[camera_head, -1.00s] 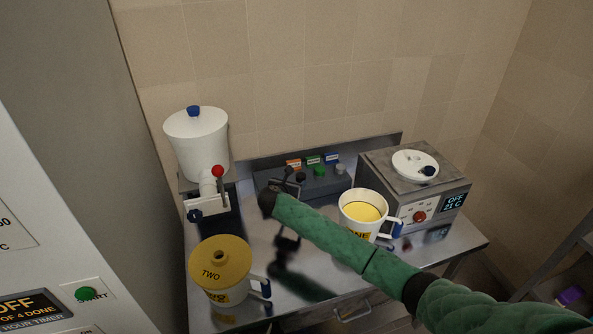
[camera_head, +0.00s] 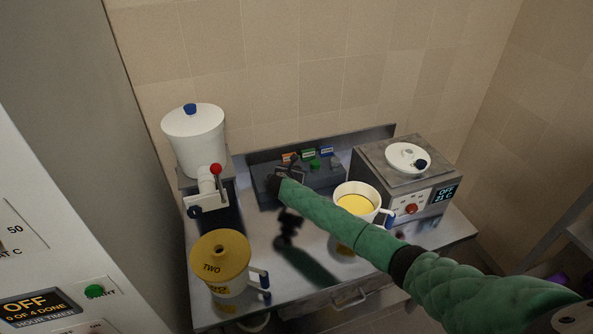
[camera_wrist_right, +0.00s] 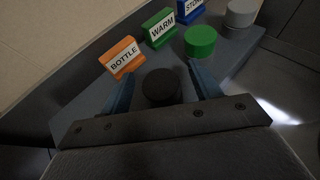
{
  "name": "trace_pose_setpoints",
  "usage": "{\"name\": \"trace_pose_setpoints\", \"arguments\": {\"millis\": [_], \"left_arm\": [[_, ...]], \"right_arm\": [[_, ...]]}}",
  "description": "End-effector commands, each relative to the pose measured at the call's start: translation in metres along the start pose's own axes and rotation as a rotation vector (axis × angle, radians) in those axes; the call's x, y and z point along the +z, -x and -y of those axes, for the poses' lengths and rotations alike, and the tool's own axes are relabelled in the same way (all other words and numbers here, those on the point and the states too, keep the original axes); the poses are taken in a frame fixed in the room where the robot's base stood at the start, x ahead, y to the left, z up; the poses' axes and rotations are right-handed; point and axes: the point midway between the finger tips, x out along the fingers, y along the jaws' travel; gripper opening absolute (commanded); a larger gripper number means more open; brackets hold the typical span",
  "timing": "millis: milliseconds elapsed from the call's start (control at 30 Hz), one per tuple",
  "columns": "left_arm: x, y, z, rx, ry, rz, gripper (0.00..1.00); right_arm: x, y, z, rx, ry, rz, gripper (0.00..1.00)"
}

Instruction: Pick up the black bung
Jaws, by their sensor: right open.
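The black bung (camera_wrist_right: 161,87) sits on the dark rack in the right wrist view, just in front of the orange BOTTLE label. My right gripper (camera_wrist_right: 162,85) is open, with one blue finger on each side of the bung. I cannot tell whether the fingers touch it. In the head view my right gripper (camera_head: 287,172) is over the left part of the rack, and the bung is hidden behind it. My left gripper is not in view.
The rack (camera_wrist_right: 235,60) also holds a green bung (camera_wrist_right: 200,42) and a grey bung (camera_wrist_right: 240,13). A heater box (camera_head: 405,180) and a white dispenser (camera_head: 195,140) flank the rack.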

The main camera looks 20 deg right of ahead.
Motion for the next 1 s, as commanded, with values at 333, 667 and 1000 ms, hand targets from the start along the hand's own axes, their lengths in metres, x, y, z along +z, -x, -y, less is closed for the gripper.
{"name": "trace_pose_setpoints", "arguments": {"millis": [333,667,1000], "left_arm": [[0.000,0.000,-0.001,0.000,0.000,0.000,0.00],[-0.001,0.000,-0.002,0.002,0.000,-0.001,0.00],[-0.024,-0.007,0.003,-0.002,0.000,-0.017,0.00]], "right_arm": [[0.000,-0.001,0.000,0.001,0.000,0.000,0.43],[0.000,-0.001,0.000,0.000,0.000,0.000,0.15],[0.014,0.005,0.000,0.002,-0.002,0.003,0.15]]}}
